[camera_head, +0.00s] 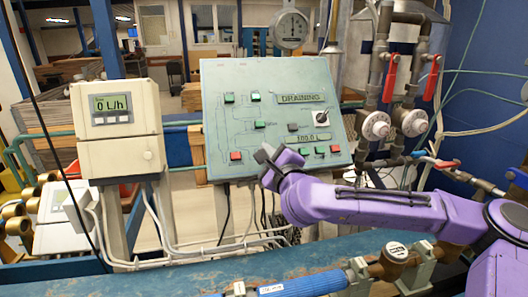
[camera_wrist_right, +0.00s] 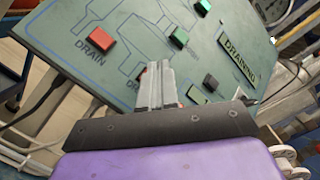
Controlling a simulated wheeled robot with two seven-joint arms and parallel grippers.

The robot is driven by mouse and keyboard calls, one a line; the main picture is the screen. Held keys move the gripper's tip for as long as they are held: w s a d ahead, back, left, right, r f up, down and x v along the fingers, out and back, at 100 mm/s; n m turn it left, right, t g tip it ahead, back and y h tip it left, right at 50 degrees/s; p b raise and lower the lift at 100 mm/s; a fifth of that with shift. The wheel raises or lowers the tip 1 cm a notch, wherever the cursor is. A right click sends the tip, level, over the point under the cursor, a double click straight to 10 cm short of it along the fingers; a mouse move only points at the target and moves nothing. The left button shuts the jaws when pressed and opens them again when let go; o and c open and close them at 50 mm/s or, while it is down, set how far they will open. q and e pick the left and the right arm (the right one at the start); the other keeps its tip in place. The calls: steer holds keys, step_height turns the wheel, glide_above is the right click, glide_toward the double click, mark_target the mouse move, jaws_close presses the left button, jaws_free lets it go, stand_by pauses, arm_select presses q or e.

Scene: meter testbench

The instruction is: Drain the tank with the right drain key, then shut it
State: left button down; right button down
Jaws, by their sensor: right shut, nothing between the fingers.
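The green control panel (camera_head: 215,120) shows DRAINING on its upper display (camera_head: 302,98) and 100.0 L on its lower display (camera_head: 314,138). My right gripper (camera_head: 267,154) is shut and empty in front of the panel's lower middle. In the right wrist view its closed fingers (camera_wrist_right: 158,72) lie across a red key, the right drain key (camera_wrist_right: 141,76), and partly hide it. I cannot tell whether they touch it. The gripper hides this key in the head view. The left drain key (camera_head: 236,155), red and labelled DRAIN, also shows in the wrist view (camera_wrist_right: 103,39). My left gripper is out of view.
Green keys (camera_head: 305,151) and a red key (camera_head: 334,148) sit right of the gripper, with a black switch (camera_head: 321,117) above. A meter (camera_head: 118,120) at left reads 0 L/h. Red-handled valves (camera_head: 390,77) and pipes stand at right. A blue-sleeved pipe (camera_head: 302,286) runs along the front.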

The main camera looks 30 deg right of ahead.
steer(key=shift+s, duration=0.1)
steer(key=s+r+p, duration=0.1)
steer(key=s+a+r+p, duration=0.1)
steer(key=s+r, duration=0.1)
steer(key=shift+s+r, duration=0.2)
steer(key=shift+s, duration=0.1)
stand_by(0.6)
steer(key=shift+s+a+r+p, duration=0.1)
steer(key=shift+s+r+p, duration=0.3)
steer(key=shift+s, duration=0.1)
stand_by(6.2)
